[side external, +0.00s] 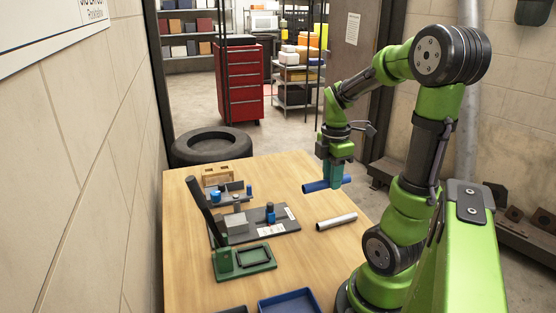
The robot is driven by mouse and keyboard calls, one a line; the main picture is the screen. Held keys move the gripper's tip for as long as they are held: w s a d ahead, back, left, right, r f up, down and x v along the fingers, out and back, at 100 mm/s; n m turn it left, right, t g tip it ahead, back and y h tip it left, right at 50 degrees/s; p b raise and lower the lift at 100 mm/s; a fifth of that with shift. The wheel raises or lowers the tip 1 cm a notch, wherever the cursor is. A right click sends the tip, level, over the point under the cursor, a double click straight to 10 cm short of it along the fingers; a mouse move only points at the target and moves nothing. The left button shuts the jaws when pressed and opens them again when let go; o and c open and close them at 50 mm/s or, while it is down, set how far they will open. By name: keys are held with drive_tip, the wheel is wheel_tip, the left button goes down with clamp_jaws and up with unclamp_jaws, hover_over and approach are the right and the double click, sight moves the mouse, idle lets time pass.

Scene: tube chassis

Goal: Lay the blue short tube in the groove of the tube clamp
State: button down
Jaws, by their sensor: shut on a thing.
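My gripper (337,181) hangs over the right part of the wooden table, its fingers pointing down. It is shut on the blue short tube (315,186), which lies roughly level and sticks out to the left of the fingers. The fingers hide its right part. The tube clamp is hard to make out. A dark grey fixture with a trough-like top (233,188) and small blue parts stands to the left of my gripper, on or beside a dark base plate (283,226). I cannot tell whether that trough is the clamp's groove.
A silver tube (336,221) lies on the table below my gripper. A wooden block (217,175) is at the back left.

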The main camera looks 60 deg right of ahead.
drive_tip(key=w+a+f, duration=0.1)
drive_tip(key=w+a, duration=0.3)
drive_tip(key=w, duration=0.7)
drive_tip(key=w+a, duration=0.4)
drive_tip(key=w, duration=0.6)
drive_tip(key=shift+m, duration=0.3)
drive_tip(key=shift+w+f, duration=0.15)
drive_tip(key=shift+f, duration=2.85)
drive_tip(key=shift+w+f, duration=0.1)
drive_tip(key=shift+f, duration=2.9)
drive_tip(key=c, duration=0.9)
unclamp_jaws()
drive_tip(key=shift+c, duration=0.2)
drive_tip(key=shift+o, duration=0.5)
drive_tip(key=shift+r, duration=0.4)
wheel_tip(320, 180, up, 17)
